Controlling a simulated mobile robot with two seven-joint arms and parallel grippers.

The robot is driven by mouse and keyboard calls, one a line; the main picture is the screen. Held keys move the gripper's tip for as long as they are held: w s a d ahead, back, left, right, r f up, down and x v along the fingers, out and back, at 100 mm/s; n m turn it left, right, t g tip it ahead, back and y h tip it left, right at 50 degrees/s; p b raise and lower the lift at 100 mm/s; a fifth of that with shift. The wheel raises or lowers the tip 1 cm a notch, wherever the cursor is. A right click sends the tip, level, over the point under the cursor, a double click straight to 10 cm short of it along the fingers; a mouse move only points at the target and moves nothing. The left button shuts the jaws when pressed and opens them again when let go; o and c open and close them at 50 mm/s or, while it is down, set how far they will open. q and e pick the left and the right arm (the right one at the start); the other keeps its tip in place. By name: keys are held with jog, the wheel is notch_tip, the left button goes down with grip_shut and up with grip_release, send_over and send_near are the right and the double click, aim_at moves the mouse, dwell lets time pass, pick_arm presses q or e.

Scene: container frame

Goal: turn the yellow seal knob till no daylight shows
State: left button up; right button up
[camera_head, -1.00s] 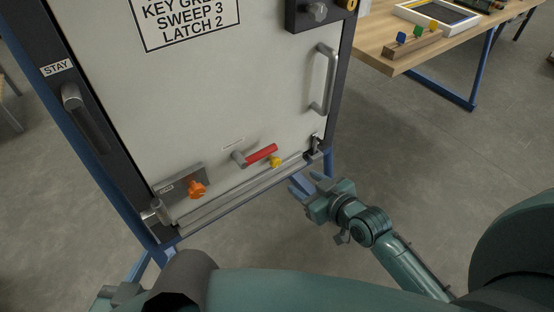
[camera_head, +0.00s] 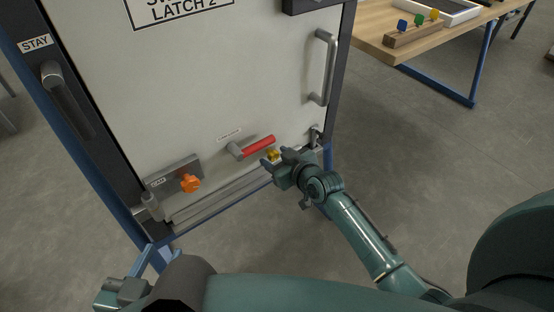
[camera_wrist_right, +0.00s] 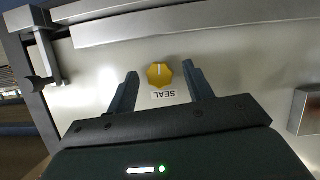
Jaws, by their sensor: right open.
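The yellow seal knob (camera_head: 273,154) sits low on the pale door panel, under the red-handled lever. In the right wrist view the knob (camera_wrist_right: 160,75) has a pale pointer line and a SEAL label, which appears upside down. My right gripper (camera_head: 271,161) is at the knob. In the wrist view its open fingers (camera_wrist_right: 160,76) stand on either side of the knob, with gaps showing. Whether daylight shows at the panel's lower edge I cannot tell. My left gripper (camera_head: 122,291) is low at the left, partly hidden; its jaw state is unclear.
Near the knob are a red-handled lever (camera_head: 257,146) and an orange knob (camera_head: 190,183) on a grey block. A metal rail (camera_head: 225,193) runs along the panel's bottom. A grey door handle (camera_head: 325,67) stands at right. A wooden table (camera_head: 385,45) is beyond; the floor between is clear.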

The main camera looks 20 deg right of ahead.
jog(key=c, duration=1)
jog(key=shift+o, duration=0.2)
jog(key=shift+w+d+r+p, duration=0.1)
jog(key=shift+r+p, duration=0.05)
jog(key=shift+p, duration=0.2)
jog(key=shift+m+y, duration=0.6)
jog(key=shift+m, duration=0.2)
jog(key=shift+f+g, duration=0.2)
jog(key=shift+g, duration=0.1)
jog(key=shift+m, duration=0.4)
jog(key=o, duration=1)
jog(key=shift+c, duration=0.2)
